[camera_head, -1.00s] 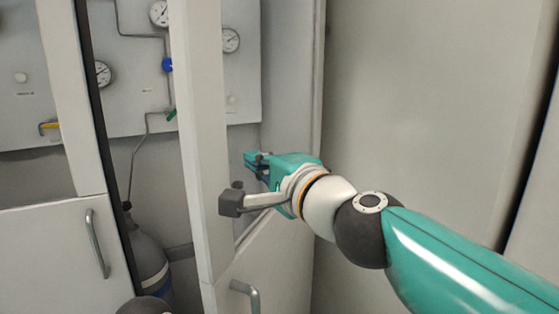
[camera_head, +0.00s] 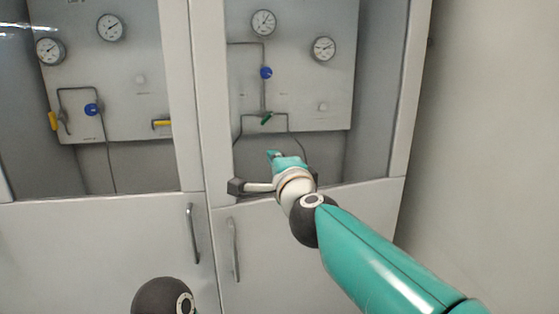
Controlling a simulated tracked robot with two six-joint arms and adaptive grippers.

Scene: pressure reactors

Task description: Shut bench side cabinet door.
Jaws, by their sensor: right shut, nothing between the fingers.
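The right cabinet door (camera_head: 300,258) has a glazed upper part, a solid lower panel and a curved metal handle (camera_head: 235,250). It now lies about in line with the left door (camera_head: 100,255), with a thin dark seam between them. I cannot tell whether it is fully flush. My right gripper (camera_head: 272,155) is shut and empty, in front of the door's glazed part, above and right of the handle. Whether it touches the door is unclear. My left gripper is out of view.
Behind the panes, panels carry gauges (camera_head: 263,23), blue knobs (camera_head: 266,73) and thin pipes. The left door has its own handle (camera_head: 192,233). A plain pale wall (camera_head: 495,130) stands to the right of the cabinet.

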